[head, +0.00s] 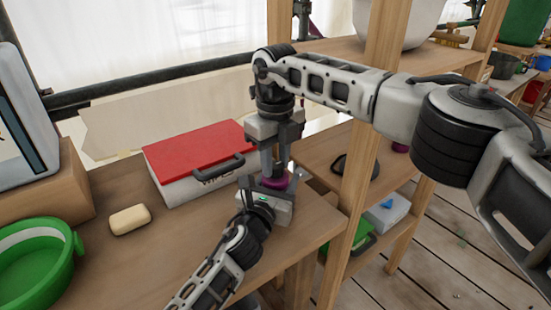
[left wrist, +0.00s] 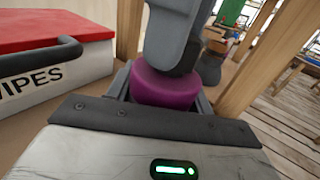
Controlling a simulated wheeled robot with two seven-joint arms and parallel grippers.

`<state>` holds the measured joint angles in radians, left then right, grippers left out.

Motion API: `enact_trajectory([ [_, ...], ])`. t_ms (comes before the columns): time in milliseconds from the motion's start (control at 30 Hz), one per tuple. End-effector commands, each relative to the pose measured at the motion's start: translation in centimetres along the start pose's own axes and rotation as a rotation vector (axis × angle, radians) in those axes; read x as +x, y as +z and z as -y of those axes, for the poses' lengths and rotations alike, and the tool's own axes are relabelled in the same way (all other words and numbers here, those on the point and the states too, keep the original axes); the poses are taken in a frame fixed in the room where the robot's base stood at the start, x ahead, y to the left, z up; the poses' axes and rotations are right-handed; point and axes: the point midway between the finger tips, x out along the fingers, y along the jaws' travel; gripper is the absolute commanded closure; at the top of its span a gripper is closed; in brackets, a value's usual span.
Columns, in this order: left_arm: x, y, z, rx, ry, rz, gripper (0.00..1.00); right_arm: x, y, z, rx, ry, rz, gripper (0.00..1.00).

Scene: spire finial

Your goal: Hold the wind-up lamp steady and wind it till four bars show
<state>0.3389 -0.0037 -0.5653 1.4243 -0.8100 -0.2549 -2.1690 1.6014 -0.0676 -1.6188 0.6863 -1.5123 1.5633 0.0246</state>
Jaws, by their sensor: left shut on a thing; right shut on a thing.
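The wind-up lamp shows as a short, round purple body (head: 272,183) near the workbench's right end. It is larger in the left wrist view (left wrist: 165,88). My left gripper (head: 265,186) is shut on it from the near side, low down. My right gripper (head: 273,168) points straight down from above and is shut on the lamp's top part. Its grey fingers (left wrist: 178,35) hide that part, so I cannot make out the crank. I cannot see the lamp's bar display. A green light strip (left wrist: 174,170) glows on the pale housing of my left gripper.
A white wipes box (head: 200,185) with a red lid and dark handle stands just left of the lamp. A pale block (head: 130,219) and a green tub (head: 70,245) are further left. A wooden post (head: 352,200) rises at right, behind my right arm. The bench front is bare.

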Motion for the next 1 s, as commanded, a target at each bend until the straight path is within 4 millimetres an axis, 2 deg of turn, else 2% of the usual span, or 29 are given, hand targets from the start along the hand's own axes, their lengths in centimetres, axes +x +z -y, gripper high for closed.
enact_trajectory([
  [500, -0.05, -0.12, 0.14, 0.000, -0.003, -0.002, 0.75, -0.11, 0.08, 0.06, 0.442, 0.000, 0.005, 0.92],
  [733, -0.05, -0.13, 0.15, 0.000, -0.003, -0.002, 0.75, -0.11, 0.09, 0.07, 0.560, -0.001, 0.005, 0.92],
  [1000, -0.06, -0.13, 0.16, 0.000, -0.003, -0.002, 0.75, -0.12, 0.09, 0.09, 0.619, -0.001, 0.006, 0.92],
])
